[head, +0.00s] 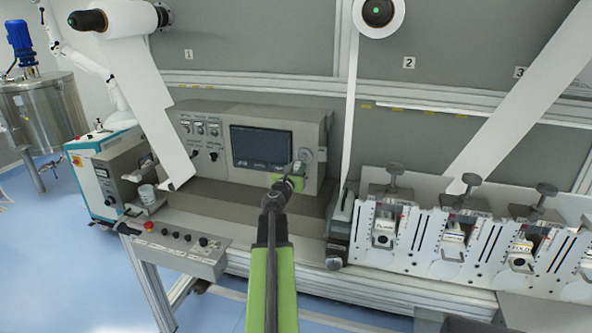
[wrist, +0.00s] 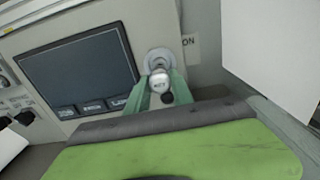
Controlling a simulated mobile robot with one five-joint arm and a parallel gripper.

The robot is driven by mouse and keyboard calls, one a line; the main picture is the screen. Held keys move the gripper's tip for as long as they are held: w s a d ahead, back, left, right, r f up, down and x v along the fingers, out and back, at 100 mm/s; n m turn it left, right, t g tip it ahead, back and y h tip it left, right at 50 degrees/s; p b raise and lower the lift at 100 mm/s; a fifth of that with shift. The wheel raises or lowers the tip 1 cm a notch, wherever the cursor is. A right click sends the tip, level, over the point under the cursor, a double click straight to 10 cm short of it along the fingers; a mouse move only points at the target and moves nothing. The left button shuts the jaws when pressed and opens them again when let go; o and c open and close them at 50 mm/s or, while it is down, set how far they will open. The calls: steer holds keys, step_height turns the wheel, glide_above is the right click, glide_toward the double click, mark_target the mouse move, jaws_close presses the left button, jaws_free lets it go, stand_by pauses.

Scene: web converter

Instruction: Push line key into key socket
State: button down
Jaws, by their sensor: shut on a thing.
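My gripper (head: 289,186) is at the end of my green arm, in front of the grey console. In the wrist view its green fingers (wrist: 162,92) are shut on the line key, a small pale grey piece (wrist: 159,81) with dark marks. The key socket is a round light grey disc (wrist: 157,59) on the console face, right of the screen; it also shows in the head view (head: 306,155). The key overlaps the lower part of the socket in the wrist view. I cannot tell whether its tip is inside, touching, or just short.
A dark screen (head: 262,147) is left of the socket, with dials (head: 200,127) further left. A white web strip (head: 349,110) hangs to the right. Several clamp units (head: 384,225) stand at the right. A button panel (head: 180,245) is at the lower left.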

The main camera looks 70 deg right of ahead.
steer(key=shift+d, duration=1.55)
steer(key=c, duration=1)
jaws_free()
steer(key=shift+c, duration=0.2)
steer(key=a, duration=1.2)
steer(key=shift+s, duration=0.35)
